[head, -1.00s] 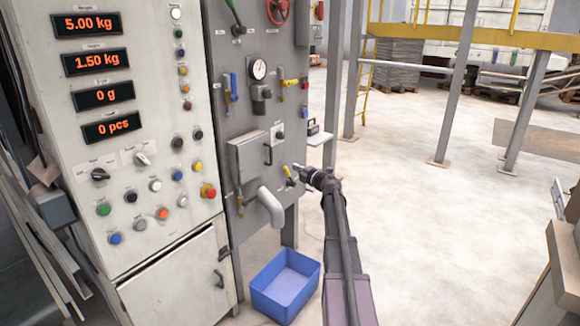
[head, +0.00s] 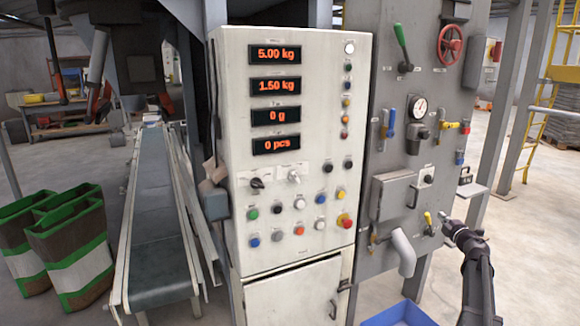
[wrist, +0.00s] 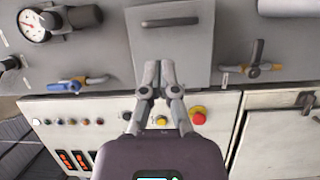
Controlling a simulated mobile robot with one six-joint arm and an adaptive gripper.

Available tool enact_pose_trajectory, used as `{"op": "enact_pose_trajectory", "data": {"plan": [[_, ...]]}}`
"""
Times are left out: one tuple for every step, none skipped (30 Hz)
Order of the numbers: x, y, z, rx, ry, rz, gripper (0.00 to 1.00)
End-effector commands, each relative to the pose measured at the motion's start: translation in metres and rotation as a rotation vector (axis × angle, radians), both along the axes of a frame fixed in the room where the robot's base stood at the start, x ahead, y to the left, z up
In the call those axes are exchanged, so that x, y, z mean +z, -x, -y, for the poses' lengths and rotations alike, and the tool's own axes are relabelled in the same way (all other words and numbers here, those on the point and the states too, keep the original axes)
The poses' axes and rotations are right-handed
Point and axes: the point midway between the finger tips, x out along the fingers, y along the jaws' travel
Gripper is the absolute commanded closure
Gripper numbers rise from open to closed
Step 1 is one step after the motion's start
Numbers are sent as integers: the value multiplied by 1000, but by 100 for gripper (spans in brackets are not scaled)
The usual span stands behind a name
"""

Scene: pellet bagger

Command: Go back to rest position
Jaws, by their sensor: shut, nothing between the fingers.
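My gripper (head: 447,224) is at the lower right in the head view, in front of the lower part of the grey valve panel (head: 372,95). It appears just right of a small yellow-handled valve (head: 428,219); I cannot tell how far it is from the panel. In the wrist view my gripper (wrist: 158,66) has its fingertips together and empty, overlapping the grey box with a handle (wrist: 183,45). That box (head: 390,198) is also in the head view, left of the gripper.
The white control cabinet (head: 240,150) stands left of the valve panel. A blue bin (head: 400,315) is on the floor below the spout (head: 404,252). A conveyor (head: 158,230) and green-and-white bags (head: 70,245) are further left. Open floor (head: 515,225) lies right of the arm.

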Motion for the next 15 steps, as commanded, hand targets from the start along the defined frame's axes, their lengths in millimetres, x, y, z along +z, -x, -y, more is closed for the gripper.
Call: {"op": "enact_pose_trajectory", "data": {"plan": [[2, 2, -7, -24, -22, 12, 100], [4, 2, -10, -44, -39, 21, 100], [6, 2, -14, -72, -64, 31, 100], [7, 3, -16, -95, -85, 39, 100], [9, 3, -19, -120, -108, 47, 100], [10, 5, -23, -155, -139, 56, 100], [10, 6, -26, -182, -165, 61, 100], [10, 7, -29, -208, -191, 66, 100], [10, 10, -34, -245, -227, 70, 100], [9, 12, -36, -272, -255, 72, 100], [8, 14, -40, -299, -282, 72, 100], [6, 17, -44, -334, -320, 71, 100], [4, 20, -47, -361, -348, 69, 100], [2, 22, -50, -387, -376, 66, 100], [-2, 26, -55, -421, -415, 59, 100]]}}
